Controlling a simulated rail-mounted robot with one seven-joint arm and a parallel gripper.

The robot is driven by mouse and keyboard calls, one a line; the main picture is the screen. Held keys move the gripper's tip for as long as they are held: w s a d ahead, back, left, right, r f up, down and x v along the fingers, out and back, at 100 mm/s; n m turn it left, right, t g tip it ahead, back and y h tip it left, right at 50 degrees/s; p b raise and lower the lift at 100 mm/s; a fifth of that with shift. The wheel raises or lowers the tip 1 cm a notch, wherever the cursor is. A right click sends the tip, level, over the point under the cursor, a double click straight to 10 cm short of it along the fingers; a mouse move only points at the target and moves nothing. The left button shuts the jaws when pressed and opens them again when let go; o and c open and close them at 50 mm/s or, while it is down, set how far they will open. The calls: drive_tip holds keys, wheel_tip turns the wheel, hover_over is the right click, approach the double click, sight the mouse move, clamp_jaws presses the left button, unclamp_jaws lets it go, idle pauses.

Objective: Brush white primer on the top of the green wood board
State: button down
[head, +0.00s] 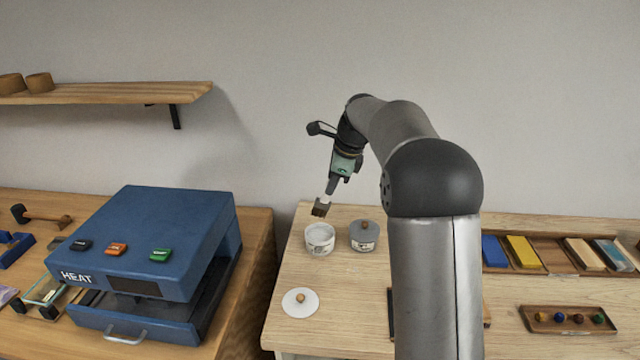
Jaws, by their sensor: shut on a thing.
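My gripper (332,186) is shut on a brush (320,208) with dark bristles, which point down and slightly left. The brush is in the air just above an open white jar (320,240); I cannot tell whether its tip carries primer. A white lid (300,303) with a wooden knob lies on the table in front of that jar. I cannot make out the green wood board for certain; my arm covers the middle of the table, where only a dark edge (391,314) shows beside it.
A closed grey jar (365,236) stands right of the white one. At right, a wooden tray (552,262) holds blue, yellow, cream and teal blocks, with a tray of coloured knobs (568,320) in front. A blue heat press (150,245) stands left, below a wall shelf (110,94).

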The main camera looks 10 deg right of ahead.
drive_tip(key=shift+d+f+b, duration=0.2)
drive_tip(key=shift+f+b, duration=0.45)
drive_tip(key=shift+f, duration=0.2)
wheel_tip(320, 180, down, 4)
drive_tip(key=b, duration=0.3)
drive_tip(key=shift+b, duration=0.4)
drive_tip(key=shift+a+f, duration=0.1)
drive_tip(key=shift+f, duration=0.5)
idle(1.5)
wheel_tip(320, 180, up, 7)
drive_tip(key=p, duration=0.7)
drive_tip(key=shift+r, duration=0.15)
idle(0.5)
